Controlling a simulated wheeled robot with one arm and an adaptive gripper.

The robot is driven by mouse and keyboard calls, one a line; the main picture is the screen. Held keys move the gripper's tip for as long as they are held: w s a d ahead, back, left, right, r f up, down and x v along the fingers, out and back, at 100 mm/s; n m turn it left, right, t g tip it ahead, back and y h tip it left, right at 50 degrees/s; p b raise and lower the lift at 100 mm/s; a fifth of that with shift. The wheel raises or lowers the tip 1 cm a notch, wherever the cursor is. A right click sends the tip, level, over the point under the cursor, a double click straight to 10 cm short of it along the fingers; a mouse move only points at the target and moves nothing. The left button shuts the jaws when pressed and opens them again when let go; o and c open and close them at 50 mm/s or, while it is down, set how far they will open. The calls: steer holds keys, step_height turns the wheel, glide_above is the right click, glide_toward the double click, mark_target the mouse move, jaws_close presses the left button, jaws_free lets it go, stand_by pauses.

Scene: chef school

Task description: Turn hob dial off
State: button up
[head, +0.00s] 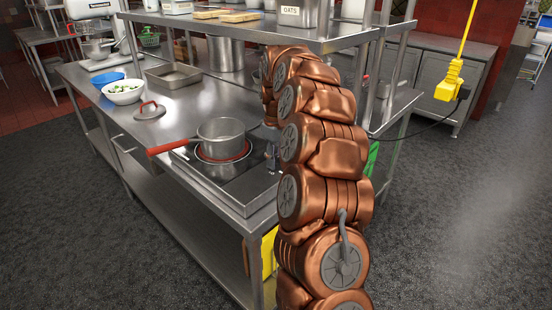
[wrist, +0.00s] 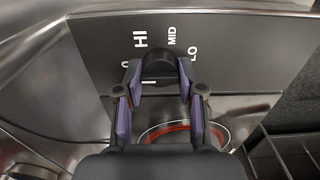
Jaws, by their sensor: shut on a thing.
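The dark round hob dial (wrist: 160,62) sits on a steel panel in the wrist view, with HI, MID and LO printed around it. A further mark at its left is partly hidden by a finger. My gripper (wrist: 160,78) has its purple-padded fingers on either side of the dial and is shut on it. Which way the dial points is unclear. The hob (head: 235,185) shows a glowing red ring under a saucepan (head: 221,132) in the head view. The ring also shows in the wrist view (wrist: 165,130). My arm hides the dial in the head view.
The saucepan's red handle (head: 172,147) sticks out over the counter's front edge. A lid (head: 149,110), a white bowl (head: 122,93) and a steel tray (head: 173,75) stand farther left. A shelf (head: 245,30) runs above the counter. The floor in front is clear.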

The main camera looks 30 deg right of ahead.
mark_target(277, 158)
steer(key=o, duration=1.1)
steer(key=shift+o, duration=0.2)
step_height(277, 158, up, 12)
stand_by(0.4)
stand_by(0.4)
